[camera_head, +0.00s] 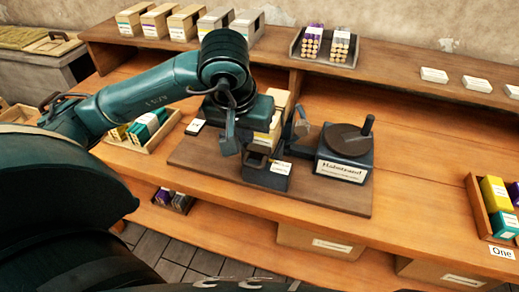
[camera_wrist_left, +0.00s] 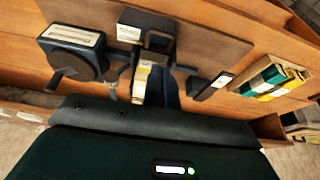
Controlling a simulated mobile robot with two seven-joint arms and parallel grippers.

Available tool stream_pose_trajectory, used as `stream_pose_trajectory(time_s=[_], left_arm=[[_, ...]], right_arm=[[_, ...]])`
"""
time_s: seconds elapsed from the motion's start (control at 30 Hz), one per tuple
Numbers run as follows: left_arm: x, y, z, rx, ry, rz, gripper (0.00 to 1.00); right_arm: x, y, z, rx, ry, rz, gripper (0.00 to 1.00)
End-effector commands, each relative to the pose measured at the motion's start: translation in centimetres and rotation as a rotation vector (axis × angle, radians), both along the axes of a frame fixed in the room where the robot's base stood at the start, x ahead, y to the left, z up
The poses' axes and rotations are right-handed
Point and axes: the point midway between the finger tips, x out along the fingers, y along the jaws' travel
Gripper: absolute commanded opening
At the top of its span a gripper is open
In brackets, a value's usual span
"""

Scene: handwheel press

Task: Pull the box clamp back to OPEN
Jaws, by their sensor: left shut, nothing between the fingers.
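My left gripper (camera_head: 229,148) is shut and empty, pointing down just left of the dark box holder (camera_head: 266,178). The holder carries white labels, too small to read, and cream box pieces (camera_head: 268,135) stand behind it, partly hidden by my wrist. A grey upright lever (camera_head: 301,122) stands between the holder and the handwheel press (camera_head: 345,160); I cannot tell surely whether it is the clamp. In the left wrist view the shut fingers (camera_wrist_left: 162,88) show close to a cream box (camera_wrist_left: 141,78), with the press (camera_wrist_left: 75,52) to their left. Contact is unclear. My right gripper is not in view.
The press stands on a brown board (camera_head: 340,198) on the wooden bench. A tray of teal and yellow boxes (camera_head: 146,128) is left, another tray (camera_head: 495,205) far right. A rack of rolls (camera_head: 325,45) stands on the back shelf.

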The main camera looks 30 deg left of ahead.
Motion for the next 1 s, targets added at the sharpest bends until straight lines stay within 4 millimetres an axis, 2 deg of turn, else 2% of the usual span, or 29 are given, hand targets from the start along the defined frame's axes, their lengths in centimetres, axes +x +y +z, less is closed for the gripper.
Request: stream_pose_trajectory(time_s=[0.2,0.33,0.7,0.9,1.0], left_arm=[[0.0,-0.1,-0.1,-0.004,0.002,0.000,0.00],[0.2,0.0,-0.9,-0.007,0.006,0.001,0.00],[2.3,0.5,-6.9,-0.008,0.008,0.002,0.00],[3.1,0.7,-9.0,-0.006,0.005,0.001,0.00],[3.2,0.8,-9.4,-0.007,0.003,0.000,0.00]], right_arm=[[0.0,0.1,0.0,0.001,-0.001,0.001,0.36],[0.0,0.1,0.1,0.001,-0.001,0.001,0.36],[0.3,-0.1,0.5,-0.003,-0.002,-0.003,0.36],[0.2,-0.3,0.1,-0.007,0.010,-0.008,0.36],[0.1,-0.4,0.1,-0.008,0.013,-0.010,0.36]])
